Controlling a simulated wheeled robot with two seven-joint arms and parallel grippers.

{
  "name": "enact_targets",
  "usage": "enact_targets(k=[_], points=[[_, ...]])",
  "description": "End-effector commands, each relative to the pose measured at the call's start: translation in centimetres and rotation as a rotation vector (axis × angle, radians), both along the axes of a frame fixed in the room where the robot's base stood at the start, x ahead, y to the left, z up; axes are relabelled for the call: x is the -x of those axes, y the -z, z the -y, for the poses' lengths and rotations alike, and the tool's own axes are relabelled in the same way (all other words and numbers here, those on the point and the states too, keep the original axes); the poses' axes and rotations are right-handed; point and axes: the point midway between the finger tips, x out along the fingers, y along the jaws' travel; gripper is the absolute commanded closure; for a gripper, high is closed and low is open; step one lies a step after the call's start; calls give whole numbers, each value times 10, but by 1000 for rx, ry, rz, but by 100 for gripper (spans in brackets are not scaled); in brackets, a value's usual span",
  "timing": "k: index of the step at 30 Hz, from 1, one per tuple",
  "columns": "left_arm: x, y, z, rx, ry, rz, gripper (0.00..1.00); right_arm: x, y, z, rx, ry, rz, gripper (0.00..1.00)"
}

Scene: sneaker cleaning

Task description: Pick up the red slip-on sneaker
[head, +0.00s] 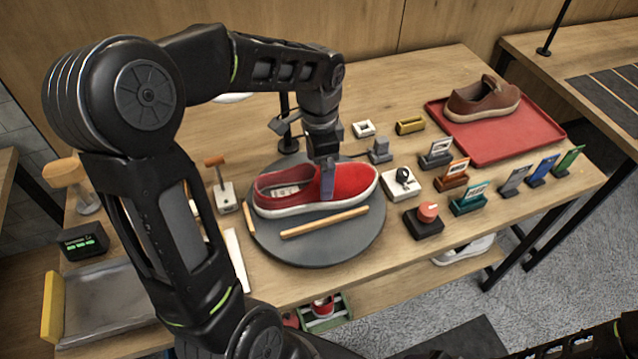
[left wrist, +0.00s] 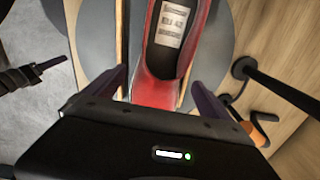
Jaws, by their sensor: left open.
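The red slip-on sneaker (head: 350,184) has a white sole and lies on the round grey turntable (head: 350,245), its toe to the right. My left gripper (head: 327,186) reaches down from above over the front part of the shoe. In the left wrist view its open fingers (left wrist: 160,92) stand on either side of the red sneaker (left wrist: 155,90), with a gap at the sides. The shoe's opening with a pale printed label inside shows in that view. I cannot tell whether a finger touches the shoe. My right gripper is not in view.
Wooden sticks (head: 325,222) lie on the turntable along both sides of the sneaker. A brown shoe (head: 483,101) sits on a red tray (head: 540,128) at the back right. Several small holders and a red-knobbed block (head: 427,215) stand right of the turntable. A grey tray (head: 105,300) is at the left.

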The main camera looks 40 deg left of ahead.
Motion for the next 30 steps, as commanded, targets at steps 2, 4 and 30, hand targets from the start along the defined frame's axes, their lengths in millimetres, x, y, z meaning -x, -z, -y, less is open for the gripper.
enact_targets(k=[2, 4, 30], points=[[1, 12, 0, 2, 0, -4, 6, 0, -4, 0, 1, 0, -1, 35], [0, 19, 1, 1, -1, -2, 6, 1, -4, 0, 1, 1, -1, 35], [0, 24, 0, 1, 0, 1, 22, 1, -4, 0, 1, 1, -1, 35]])
